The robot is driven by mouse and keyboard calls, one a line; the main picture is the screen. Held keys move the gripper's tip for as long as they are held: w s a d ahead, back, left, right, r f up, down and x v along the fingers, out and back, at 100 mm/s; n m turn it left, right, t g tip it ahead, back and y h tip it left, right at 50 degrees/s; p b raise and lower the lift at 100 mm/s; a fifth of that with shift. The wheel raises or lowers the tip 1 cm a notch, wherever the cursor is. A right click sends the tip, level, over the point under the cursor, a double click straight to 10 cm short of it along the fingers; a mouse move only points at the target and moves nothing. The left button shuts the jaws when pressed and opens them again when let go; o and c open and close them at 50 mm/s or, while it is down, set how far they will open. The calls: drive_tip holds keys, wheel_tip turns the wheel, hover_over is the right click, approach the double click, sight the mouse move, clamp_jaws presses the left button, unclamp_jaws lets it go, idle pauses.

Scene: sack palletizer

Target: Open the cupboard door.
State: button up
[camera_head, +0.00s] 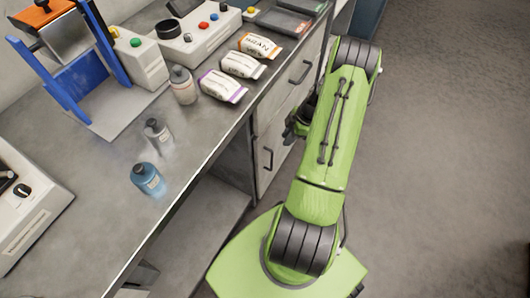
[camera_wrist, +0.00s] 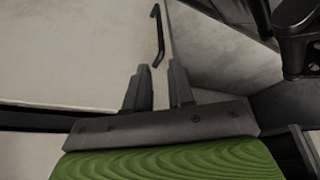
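The grey cupboard front under the bench shows in the head view, with a dark bar handle (camera_head: 268,158) on its lower door (camera_head: 262,176). My gripper (camera_head: 297,122) is beside the cupboard front, partly hidden by my green arm. In the wrist view, my gripper (camera_wrist: 160,70) points at a pale panel (camera_wrist: 75,50) with a dark bar handle (camera_wrist: 158,35) near its right edge. The two fingers are apart with a narrow gap, and nothing shows held between them. The handle is beyond the fingertips. I cannot tell whether the door is ajar.
A second handle (camera_head: 300,72) is on the upper front. The bench top (camera_head: 95,195) carries a blue bottle (camera_head: 148,179), a grey bottle (camera_head: 183,85), several small sacks (camera_head: 222,86) and a machine with a blue frame (camera_head: 60,85). The floor (camera_head: 440,160) at right is clear.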

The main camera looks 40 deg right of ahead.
drive_tip(key=b+x, duration=0.4)
drive_tip(key=x, duration=1)
drive_tip(key=shift+f, duration=0.15)
clamp_jaws()
